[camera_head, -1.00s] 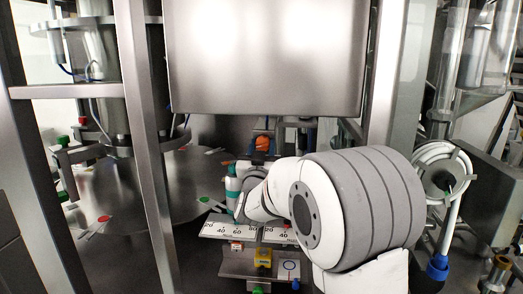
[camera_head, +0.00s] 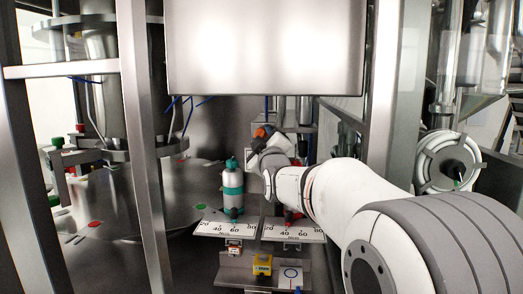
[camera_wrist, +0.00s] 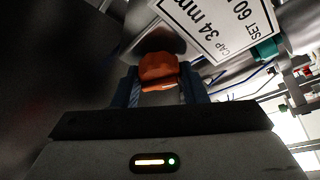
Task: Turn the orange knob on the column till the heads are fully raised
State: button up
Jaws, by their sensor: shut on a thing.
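The orange knob (camera_head: 262,132) is on the column behind the scale plates, partly covered by my arm's end in the head view. In the wrist view the orange knob (camera_wrist: 158,70) sits between the two dark blue fingers. My gripper (camera_wrist: 158,88) is shut on the knob; in the head view it (camera_head: 264,136) is at the knob, largely hidden by the wrist. The heads cannot be made out clearly, so their height cannot be told.
A yellow block (camera_head: 262,265) sits below. A label reading "CAP 34 mm" (camera_wrist: 215,25) is close to the knob in the wrist view. A steel box (camera_head: 265,50) hangs above; steel posts (camera_head: 145,150) stand left.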

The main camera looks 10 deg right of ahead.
jog(key=n+g+y, duration=0.1)
jog(key=n, duration=0.1)
jog(key=n+b, duration=0.1)
jog(key=n, duration=0.2)
jog(key=shift+r+n+g+y, duration=0.1)
jog(key=shift+n+g+y, duration=0.2)
jog(key=shift+g+y, duration=0.1)
dwell(0.3)
jog(key=o, duration=1)
jog(key=shift+c, duration=0.2)
jog(key=shift+s+b, duration=0.1)
jog(key=shift+b, duration=0.2)
jog(key=s+b, duration=0.1)
jog(key=s, duration=0.6)
jog(key=shift+s+d+f, duration=0.25)
jog(key=shift+s+f, duration=0.05)
jog(key=shift+f, duration=0.05)
